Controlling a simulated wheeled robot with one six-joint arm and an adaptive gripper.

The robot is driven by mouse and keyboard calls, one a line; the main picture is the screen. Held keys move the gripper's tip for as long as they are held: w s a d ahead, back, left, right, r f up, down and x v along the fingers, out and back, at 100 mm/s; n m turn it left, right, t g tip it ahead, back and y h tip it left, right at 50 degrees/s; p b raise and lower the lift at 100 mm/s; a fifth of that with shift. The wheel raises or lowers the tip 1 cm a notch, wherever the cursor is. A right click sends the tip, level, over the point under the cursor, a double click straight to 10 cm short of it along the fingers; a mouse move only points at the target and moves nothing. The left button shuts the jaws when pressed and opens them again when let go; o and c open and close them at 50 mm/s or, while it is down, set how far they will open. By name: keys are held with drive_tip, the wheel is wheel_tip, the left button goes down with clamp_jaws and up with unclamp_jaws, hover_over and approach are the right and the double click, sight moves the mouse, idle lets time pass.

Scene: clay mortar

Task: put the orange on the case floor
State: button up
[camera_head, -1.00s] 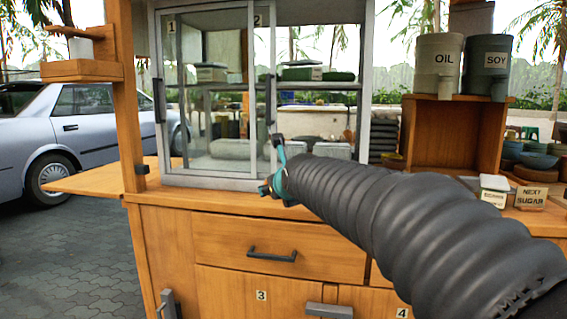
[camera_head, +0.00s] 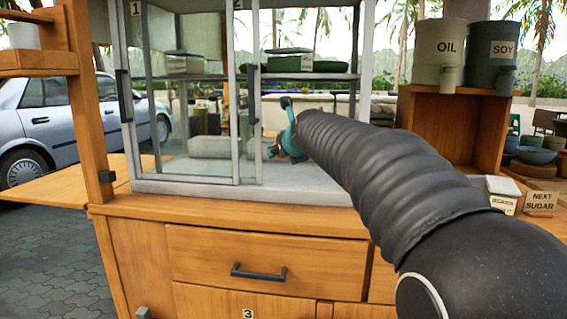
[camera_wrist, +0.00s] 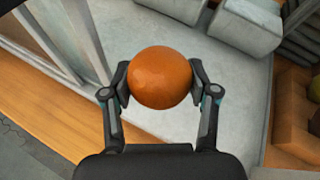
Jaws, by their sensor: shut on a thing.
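The orange (camera_wrist: 160,78) is held between the two fingers of my gripper (camera_wrist: 161,84) in the wrist view. My gripper is shut on it. In the head view my gripper (camera_head: 283,146) is at the open right side of the glass case, and the orange is mostly hidden there. The case floor (camera_wrist: 228,72) is a pale grey surface below the orange in the wrist view. It also shows in the head view (camera_head: 310,188). I cannot tell how far the orange is above the floor.
Sliding glass panes (camera_head: 195,130) cover the case's left part. Pale blocks (camera_wrist: 247,24) lie at the back of the floor. A shelf (camera_head: 320,76) with containers hangs above. A wooden box (camera_head: 450,130) stands at the right. The floor's front right is clear.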

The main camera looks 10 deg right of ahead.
drive_tip(key=p, duration=0.1)
hover_over(290, 173)
drive_tip(key=shift+s+f, duration=0.1)
drive_tip(key=shift+f, duration=0.1)
drive_tip(key=shift+s+a+f+b, duration=0.1)
drive_tip(key=shift+f+b, duration=0.35)
drive_tip(key=shift+f, duration=1.15)
wheel_tip(290, 173, down, 3)
drive_tip(key=shift+f+b, duration=0.15)
drive_tip(key=shift+b, duration=0.45)
drive_tip(key=shift+w+f, duration=0.15)
drive_tip(key=shift+w, duration=0.1)
drive_tip(key=o, duration=1.2)
